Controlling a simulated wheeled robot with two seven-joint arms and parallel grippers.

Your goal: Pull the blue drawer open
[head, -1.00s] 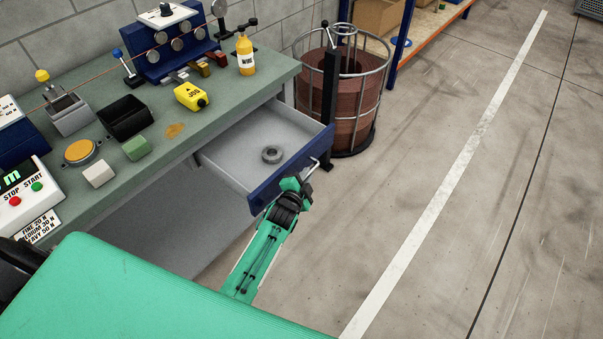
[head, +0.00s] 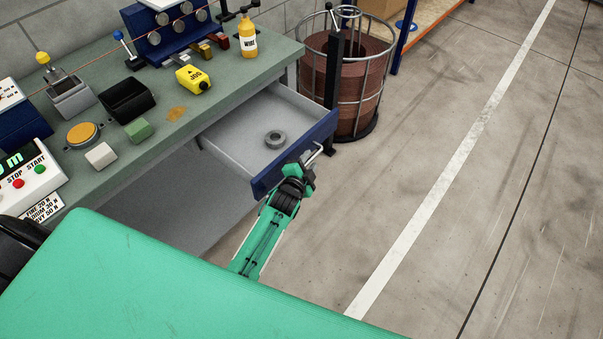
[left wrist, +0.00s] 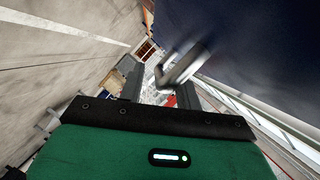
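The blue drawer (head: 294,155) under the bench stands well open in the head view, with its grey inside showing and a small grey ring (head: 275,139) lying in it. A metal bar handle (head: 314,154) sticks out from its blue front. My left gripper (head: 305,168) is right at the handle, outside the drawer front. In the left wrist view its two dark fingers (left wrist: 158,84) stand apart. The blurred handle (left wrist: 182,66) shows close to the right finger, and I see no grip on it. My right gripper is not in view.
A wire cage with a brown spool (head: 358,90) stands just behind the drawer. The floor (head: 440,150) to the right is clear.

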